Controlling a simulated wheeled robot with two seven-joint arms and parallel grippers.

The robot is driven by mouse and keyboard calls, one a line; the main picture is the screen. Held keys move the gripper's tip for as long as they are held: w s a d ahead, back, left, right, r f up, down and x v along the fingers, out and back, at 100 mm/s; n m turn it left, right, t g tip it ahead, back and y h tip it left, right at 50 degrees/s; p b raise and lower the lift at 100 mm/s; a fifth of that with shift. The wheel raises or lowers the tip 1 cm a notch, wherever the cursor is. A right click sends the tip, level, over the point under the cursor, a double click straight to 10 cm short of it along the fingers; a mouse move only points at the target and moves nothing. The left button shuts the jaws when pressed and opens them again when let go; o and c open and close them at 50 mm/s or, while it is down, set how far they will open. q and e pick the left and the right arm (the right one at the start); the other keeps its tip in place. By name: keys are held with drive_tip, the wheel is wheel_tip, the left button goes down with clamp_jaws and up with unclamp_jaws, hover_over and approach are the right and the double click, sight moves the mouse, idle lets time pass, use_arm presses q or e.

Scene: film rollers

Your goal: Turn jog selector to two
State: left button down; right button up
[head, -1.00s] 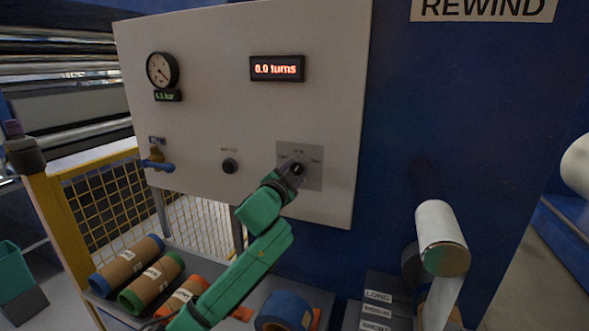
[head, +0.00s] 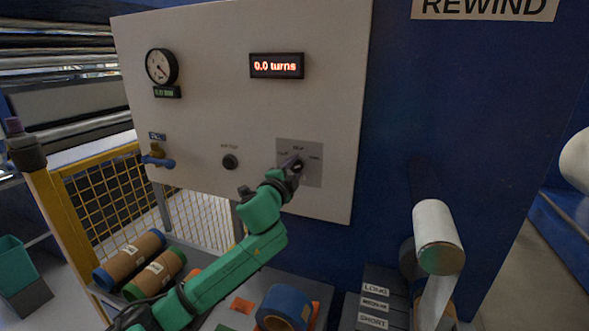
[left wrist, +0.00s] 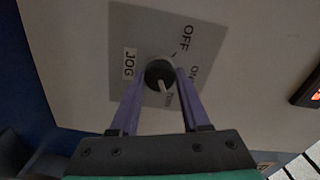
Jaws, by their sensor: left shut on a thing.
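The jog selector (head: 298,166) is a small dark knob on a grey plate at the lower right of the pale panel. My right gripper is not in view.
The turns display (head: 276,66) reads 0.0 turns. A gauge (head: 161,67), a blue-handled valve (head: 157,158) and a black button (head: 230,162) are also on the panel. Cardboard cores (head: 130,260) and a blue roll (head: 285,306) lie below; a white roll (head: 437,230) stands right.

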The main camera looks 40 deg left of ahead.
use_arm(q)
drive_tip(key=shift+f, duration=0.15)
drive_tip(key=shift+c, duration=1.9)
unclamp_jaws()
drive_tip(key=p+v, duration=0.1)
drive_tip(key=v, duration=1.3)
drive_tip(key=shift+s+d, duration=0.2)
drive_tip(key=shift+s, duration=0.15)
drive_tip(key=shift+w, duration=0.1)
